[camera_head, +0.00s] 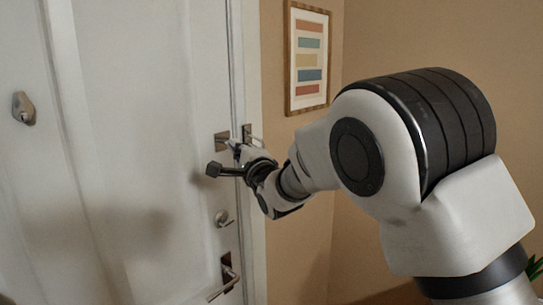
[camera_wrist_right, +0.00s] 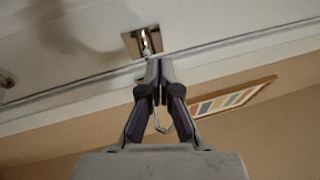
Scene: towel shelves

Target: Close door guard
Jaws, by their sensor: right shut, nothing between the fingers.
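The white door (camera_head: 150,150) is flush in its frame as far as I can see. The door guard has a metal plate with a small knob (camera_head: 221,142) on the door, also seen in the wrist view (camera_wrist_right: 141,42). Its other plate and bar (camera_head: 248,134) are on the frame. In the wrist view a thin metal loop (camera_wrist_right: 183,130) shows behind my fingers, on the frame side and apart from the knob. My right gripper (camera_head: 232,145) is shut and empty, its tips close to the knob plate (camera_wrist_right: 158,63). I cannot tell whether they touch the guard. My left gripper is out of view.
Below the guard are a round lock (camera_head: 223,218) and a lever handle (camera_head: 226,279). Another metal fitting (camera_head: 24,109) is at the door's left. A framed striped picture (camera_head: 308,58) hangs on the tan wall right of the frame. Plant leaves (camera_head: 535,267) show at lower right.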

